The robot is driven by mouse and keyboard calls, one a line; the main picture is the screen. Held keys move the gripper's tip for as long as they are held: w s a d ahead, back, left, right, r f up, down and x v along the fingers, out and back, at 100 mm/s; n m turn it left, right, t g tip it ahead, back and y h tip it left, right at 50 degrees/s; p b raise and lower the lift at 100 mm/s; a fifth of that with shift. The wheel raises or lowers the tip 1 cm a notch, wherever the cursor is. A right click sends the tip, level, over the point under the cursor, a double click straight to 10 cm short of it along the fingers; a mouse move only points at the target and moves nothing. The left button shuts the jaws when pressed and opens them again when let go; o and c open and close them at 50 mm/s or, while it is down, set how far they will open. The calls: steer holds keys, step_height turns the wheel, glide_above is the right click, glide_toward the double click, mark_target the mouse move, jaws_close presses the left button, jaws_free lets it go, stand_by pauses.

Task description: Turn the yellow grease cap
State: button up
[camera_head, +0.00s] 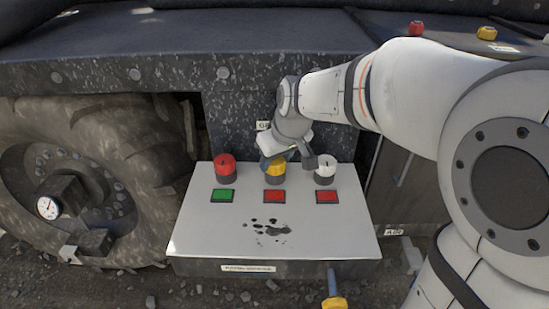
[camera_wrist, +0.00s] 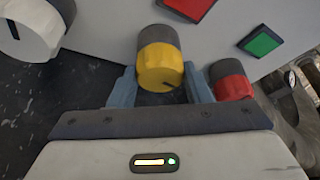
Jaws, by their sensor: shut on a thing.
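The yellow grease cap (camera_head: 275,169) is the middle one of three caps on the white panel (camera_head: 300,228). It stands upright on a dark grey base. In the wrist view the yellow cap (camera_wrist: 161,66) sits between the two blue-grey fingers. My gripper (camera_wrist: 160,85) is shut on it, one finger at each side. A dark notch mark shows on the cap's edge. In the head view my gripper (camera_head: 276,158) reaches the cap from above and behind, and hides part of its top.
A red cap (camera_head: 225,167) stands close at the left, and a white cap (camera_head: 325,168) at the right. In front of the caps lie a green square (camera_head: 223,196) and red squares (camera_head: 274,196). Dark mud spots mark the panel's front. A large tyre (camera_head: 95,160) stands at the left.

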steer(key=shift+m, duration=0.4)
steer(key=shift+s+a+m+h+p, duration=0.1)
steer(key=shift+m+h+p, duration=0.4)
steer(key=shift+m, duration=0.4)
steer(key=m, duration=0.1)
steer(key=m+h, duration=0.1)
steer(key=m, duration=0.1)
steer(key=shift+a+f+m+t, duration=0.1)
steer(key=shift+f+m+t, duration=0.05)
steer(key=shift+m+t, duration=0.15)
steer(key=m+h+b, duration=0.1)
steer(key=m+b, duration=0.1)
steer(key=m, duration=0.1)
steer(key=shift+a+m+h, duration=0.1)
steer(key=shift+m+h, duration=0.2)
steer(key=shift+m+g+h+b, duration=0.4)
steer(key=shift+m+h+b, duration=0.25)
steer(key=shift+m, duration=1.25)
steer(key=o, duration=1)
